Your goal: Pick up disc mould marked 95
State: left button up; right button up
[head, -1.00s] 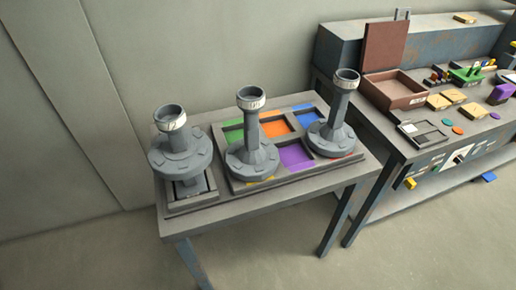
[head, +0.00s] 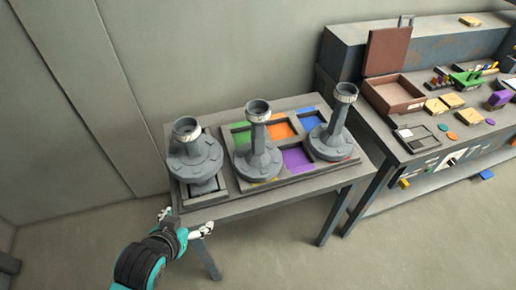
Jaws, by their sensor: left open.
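Three grey disc moulds with tall hollow stems stand on a grey table (head: 225,207). The left mould (head: 195,157) sits on a small separate square base, the middle mould (head: 258,155) and the right mould (head: 334,135) on a tray with coloured squares. Each stem has a pale label band near its top. The numbers are too small to read, so I cannot tell which is marked 95. My left gripper (head: 187,222) is open and empty at the table's front left corner, below and in front of the left mould. My right gripper is out of view.
The tray (head: 232,183) has green, orange, blue and purple squares. A workbench (head: 400,150) on the right holds an open brown box (head: 398,98), tan blocks and coloured pieces. A wall stands behind. Floor in front is clear.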

pick_arm(q)
jog(key=w+d+r+m+t+h, duration=0.25)
jog(key=w+d+r+t, duration=0.35)
jog(key=r, duration=0.4)
jog(key=t+h, duration=0.1)
jog(key=h, duration=0.4)
send_near(263, 101)
jog(key=shift+m+y, duration=0.25)
jog(key=shift+m, duration=0.1)
jog(key=p+x, duration=0.2)
jog(key=x, duration=0.1)
jog(key=p+x, duration=0.3)
jog(key=x, duration=0.1)
jog(key=shift+d+f+p, duration=0.1)
jog(key=shift+f+p, duration=0.1)
jog(key=shift+p, duration=0.1)
jog(key=shift+w+d, duration=0.1)
jog(key=shift+w, duration=0.05)
jog(key=c, duration=1.7)
grip_shut()
jog(key=shift+r, duration=0.15)
